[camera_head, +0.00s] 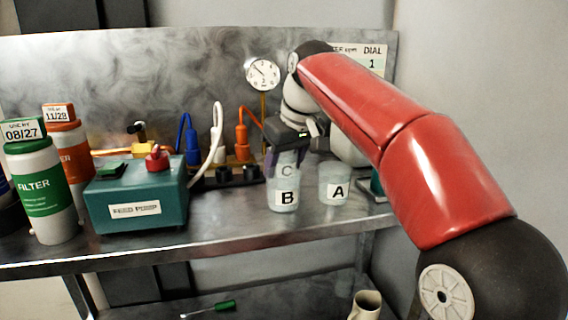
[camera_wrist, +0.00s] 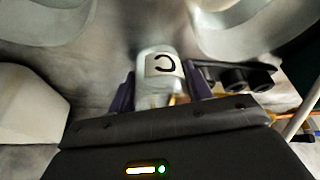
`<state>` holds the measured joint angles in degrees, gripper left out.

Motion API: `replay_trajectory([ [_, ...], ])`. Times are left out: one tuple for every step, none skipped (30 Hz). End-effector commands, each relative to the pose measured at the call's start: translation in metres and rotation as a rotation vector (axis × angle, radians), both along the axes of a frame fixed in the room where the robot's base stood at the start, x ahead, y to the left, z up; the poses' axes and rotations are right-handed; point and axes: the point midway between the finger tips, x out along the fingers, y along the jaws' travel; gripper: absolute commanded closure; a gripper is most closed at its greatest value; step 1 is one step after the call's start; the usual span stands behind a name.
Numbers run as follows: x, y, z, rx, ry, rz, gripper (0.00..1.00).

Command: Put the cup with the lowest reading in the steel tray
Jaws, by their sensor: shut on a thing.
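Cup C (camera_head: 287,171) is a clear cup with a white label, held between the purple fingers of my gripper (camera_head: 285,160). In the wrist view, cup C (camera_wrist: 159,72) sits between both fingers of my gripper (camera_wrist: 159,92). Cup B (camera_head: 286,199) stands on the steel bench and overlaps the lower part of cup C in the head view, so C's base is hidden. Cup A (camera_head: 334,186) stands just to the right of B. No reading is legible on a cup. I cannot make out the steel tray for certain.
A teal feed pump (camera_head: 135,197) and filter canisters (camera_head: 45,190) stand at the left. A dark rack (camera_head: 235,174) with coloured plugs lies behind the cups. A dial gauge (camera_head: 263,74) stands at the back. The bench (camera_head: 235,225) is bare in front of the pump and cups.

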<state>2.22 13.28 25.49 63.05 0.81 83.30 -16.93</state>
Motion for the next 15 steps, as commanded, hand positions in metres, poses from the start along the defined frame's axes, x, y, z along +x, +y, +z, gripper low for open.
replay_trajectory([
  [-0.0001, 0.0001, -0.0024, 0.0, 0.0, 0.0, 0.74],
  [-0.0001, 0.0, -0.0033, 0.0, 0.0, 0.0, 0.74],
  [0.0, 0.0001, -0.0026, 0.0, 0.0, 0.0, 0.46],
  [-0.0001, 0.0001, -0.0024, 0.0, 0.0, 0.0, 0.42],
  [-0.0001, 0.0001, -0.0024, 0.0, 0.0, 0.0, 0.39],
  [-0.0001, 0.0001, -0.0024, 0.0, 0.0, 0.0, 0.33],
  [0.0, 0.0001, -0.0025, 0.0, 0.0, 0.0, 0.29],
  [-0.0001, 0.0001, -0.0024, 0.0, 0.0, 0.0, 0.28],
  [-0.0001, 0.0001, -0.0024, 0.0, 0.0, 0.0, 0.28],
  [-0.0001, 0.0001, -0.0024, 0.0, 0.0, 0.0, 0.28],
  [-0.0001, 0.0001, -0.0024, 0.0, 0.0, 0.0, 0.28],
  [0.0, 0.0, -0.0024, 0.0, 0.0, 0.0, 0.28],
  [0.0, 0.0, -0.0024, 0.0, 0.0, 0.0, 0.28],
  [0.0, 0.0, -0.0024, 0.0, 0.0, 0.0, 0.28],
  [0.0, 0.0, -0.0018, 0.0, 0.0, 0.0, 0.28],
])
